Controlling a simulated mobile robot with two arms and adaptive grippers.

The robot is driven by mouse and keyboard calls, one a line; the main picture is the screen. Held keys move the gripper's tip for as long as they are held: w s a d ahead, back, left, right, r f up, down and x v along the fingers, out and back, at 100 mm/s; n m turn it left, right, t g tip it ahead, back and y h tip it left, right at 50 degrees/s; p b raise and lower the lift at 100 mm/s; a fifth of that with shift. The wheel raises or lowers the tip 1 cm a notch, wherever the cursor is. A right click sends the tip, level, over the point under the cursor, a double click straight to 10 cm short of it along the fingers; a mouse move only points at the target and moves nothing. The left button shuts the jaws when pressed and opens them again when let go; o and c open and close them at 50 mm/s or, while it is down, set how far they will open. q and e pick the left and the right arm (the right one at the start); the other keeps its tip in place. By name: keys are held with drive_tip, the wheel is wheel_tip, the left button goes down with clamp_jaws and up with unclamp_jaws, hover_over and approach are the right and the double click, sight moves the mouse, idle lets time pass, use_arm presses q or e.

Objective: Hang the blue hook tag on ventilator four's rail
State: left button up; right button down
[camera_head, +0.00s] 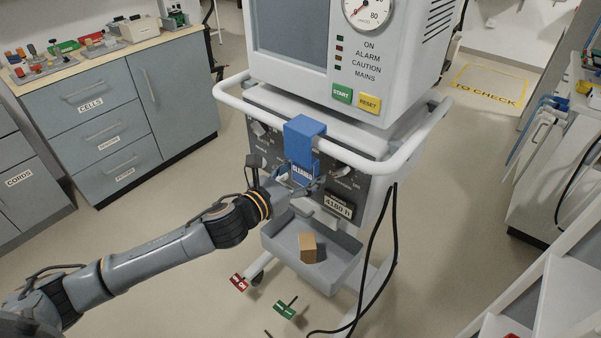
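The blue hook tag (305,138), lettered "CLEANED", is at the front of the ventilator's white rail (345,162). Its bent top lies over the rail and its plate hangs down in front of the grey panel; whether the hook bears on the rail I cannot tell. My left gripper (298,182) is at the plate's lower end, with its fingers close around that edge. Whether they grip it or stand apart is too small to tell. The ventilator (385,70) shows no readable number four. My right gripper is not in view.
A tray (335,277) with a brown block (308,248) sits below the panel. Black cables (375,250) hang at the ventilator's right. A drawer cabinet (120,110) stands left; a white cart (560,150) stands right.

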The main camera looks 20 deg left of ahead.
use_arm(q)
drive_tip(key=shift+f, duration=0.2)
drive_tip(key=o, duration=1.2)
